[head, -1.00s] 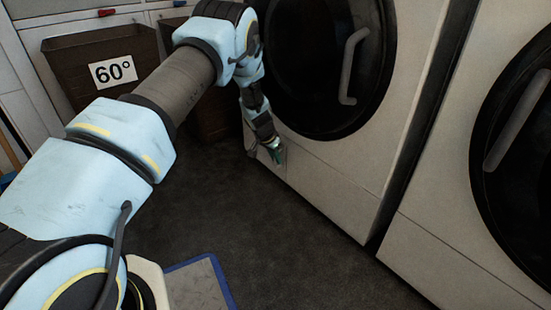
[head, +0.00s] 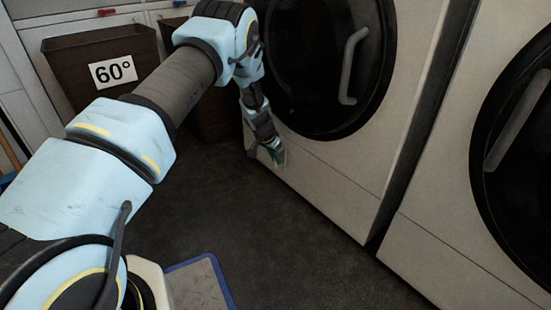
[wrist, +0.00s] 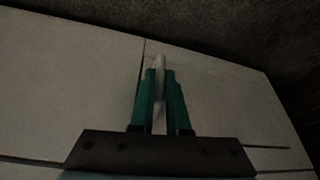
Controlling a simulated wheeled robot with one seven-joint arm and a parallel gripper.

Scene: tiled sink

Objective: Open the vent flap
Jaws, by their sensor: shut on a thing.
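The vent flap (wrist: 225,100) is a small pale panel low on the front of the nearer white machine. In the wrist view a dark seam runs along its left side. My gripper (head: 277,153) is at the flap, low on the machine's left corner. In the wrist view the green fingers of my gripper (wrist: 160,78) are closed around a thin pale handle (wrist: 160,63) on the flap. The flap looks at most slightly out from the front; how far cannot be told. In the head view my gripper and wrist hide much of it.
The machine's round black door (head: 325,70) with a grey handle (head: 350,65) is above my gripper. A second machine (head: 430,250) stands at the right. Dark hampers, one labelled 60° (head: 113,72), stand behind my arm. Dark floor (head: 270,240) in front is clear, beside a blue-edged mat (head: 200,285).

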